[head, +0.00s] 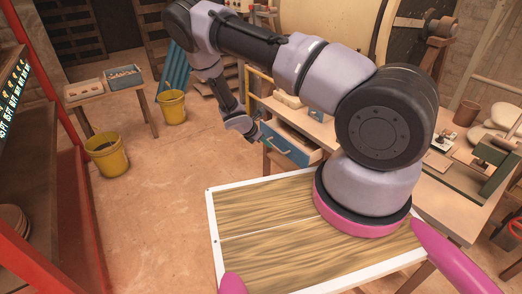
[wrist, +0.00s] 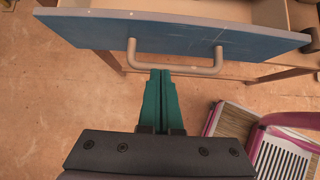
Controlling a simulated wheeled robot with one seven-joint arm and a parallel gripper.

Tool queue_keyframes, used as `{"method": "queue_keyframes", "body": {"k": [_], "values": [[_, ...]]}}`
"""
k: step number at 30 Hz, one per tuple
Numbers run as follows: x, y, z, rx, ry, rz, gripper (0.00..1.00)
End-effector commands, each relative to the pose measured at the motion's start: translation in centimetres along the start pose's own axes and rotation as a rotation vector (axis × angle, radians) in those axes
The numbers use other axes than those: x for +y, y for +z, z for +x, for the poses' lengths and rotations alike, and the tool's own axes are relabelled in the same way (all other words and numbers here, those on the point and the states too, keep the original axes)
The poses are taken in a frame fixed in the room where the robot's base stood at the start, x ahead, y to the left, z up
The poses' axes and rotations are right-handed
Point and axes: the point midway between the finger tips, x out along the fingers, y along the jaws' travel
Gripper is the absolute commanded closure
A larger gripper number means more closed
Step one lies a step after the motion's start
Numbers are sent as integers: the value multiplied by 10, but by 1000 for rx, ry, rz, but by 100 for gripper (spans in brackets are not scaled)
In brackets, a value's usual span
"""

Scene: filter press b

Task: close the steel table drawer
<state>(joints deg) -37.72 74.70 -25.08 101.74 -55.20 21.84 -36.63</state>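The table drawer (head: 287,148) has a blue front and a pale handle, and it stands pulled out from under the worktop, with its inside showing. In the wrist view the blue drawer front (wrist: 185,32) spans the top, with the U-shaped handle (wrist: 195,71) across its middle. My gripper (wrist: 161,72) has green fingers lying side by side, closed together with nothing seen between them. Their tips overlap the handle bar in the picture; I cannot tell whether they touch it. In the head view my gripper (head: 258,136) is just left of the drawer front.
The worktop (head: 455,185) runs right behind my arm. Yellow buckets (head: 107,155) and (head: 172,105) stand on the floor at left, near a small table (head: 110,97) with trays. A red-framed shelf (head: 75,215) is at far left. The floor (head: 185,150) left of the drawer is clear.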

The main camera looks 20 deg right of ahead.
Motion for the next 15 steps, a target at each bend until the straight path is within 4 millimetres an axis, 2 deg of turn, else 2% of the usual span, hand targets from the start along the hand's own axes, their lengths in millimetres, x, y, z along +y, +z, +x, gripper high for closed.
{"method": "queue_keyframes", "body": {"k": [6, 15], "values": [[0, 37, 31, 0, -2, 1, 100], [1, 65, 53, 1, 1, -1, 100]]}}
